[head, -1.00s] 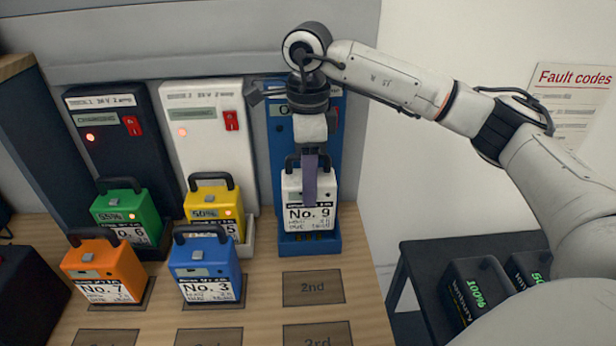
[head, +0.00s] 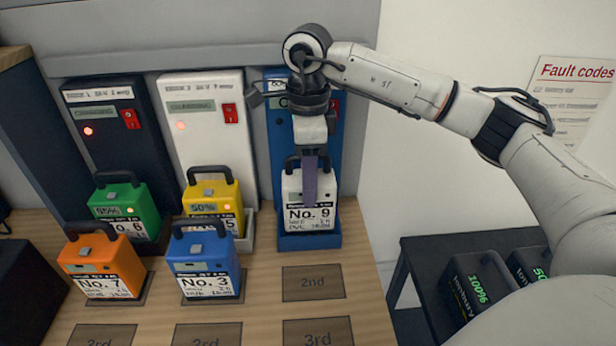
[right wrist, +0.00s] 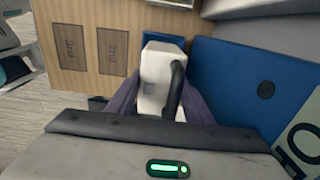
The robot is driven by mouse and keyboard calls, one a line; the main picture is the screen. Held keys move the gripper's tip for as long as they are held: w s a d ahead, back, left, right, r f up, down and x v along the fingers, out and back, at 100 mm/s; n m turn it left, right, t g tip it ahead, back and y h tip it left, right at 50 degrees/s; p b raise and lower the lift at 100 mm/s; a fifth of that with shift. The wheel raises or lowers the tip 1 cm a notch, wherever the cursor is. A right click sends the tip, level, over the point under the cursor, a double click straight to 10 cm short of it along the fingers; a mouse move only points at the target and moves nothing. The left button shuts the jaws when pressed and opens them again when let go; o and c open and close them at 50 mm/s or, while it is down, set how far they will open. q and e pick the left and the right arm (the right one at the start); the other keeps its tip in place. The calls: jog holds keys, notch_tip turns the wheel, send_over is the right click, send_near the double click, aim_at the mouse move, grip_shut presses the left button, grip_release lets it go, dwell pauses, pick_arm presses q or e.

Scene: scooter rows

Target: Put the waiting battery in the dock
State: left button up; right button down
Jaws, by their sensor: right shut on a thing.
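The white battery No. 9 (head: 308,216) stands upright in the blue dock's tray (head: 310,242), below the tall blue charger (head: 330,150). The tray's front wall hides its lower edge. My right gripper (head: 310,195) comes from above and is shut on this battery; one purple finger lies across its front. In the right wrist view the fingers (right wrist: 160,108) are on either side of the white body (right wrist: 153,75), beside its black handle (right wrist: 175,90). My left gripper is not in view.
Left of it, a green battery (head: 125,207) and a yellow battery (head: 213,203) sit at the black and white chargers. An orange No. 7 (head: 100,265) and blue No. 3 (head: 205,265) stand in front. The "2nd" mark (head: 313,283) is bare. A dark side table (head: 420,255) holds black batteries.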

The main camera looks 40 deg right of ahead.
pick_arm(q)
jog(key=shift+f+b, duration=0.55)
pick_arm(e)
jog(key=shift+f, duration=0.7)
jog(key=c, duration=0.8)
grip_release()
notch_tip(320, 180, up, 10)
jog(key=shift+f, duration=0.1)
pick_arm(q)
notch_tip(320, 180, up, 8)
jog(key=p, duration=0.8)
pick_arm(e)
notch_tip(320, 180, up, 9)
jog(key=shift+r, duration=0.2)
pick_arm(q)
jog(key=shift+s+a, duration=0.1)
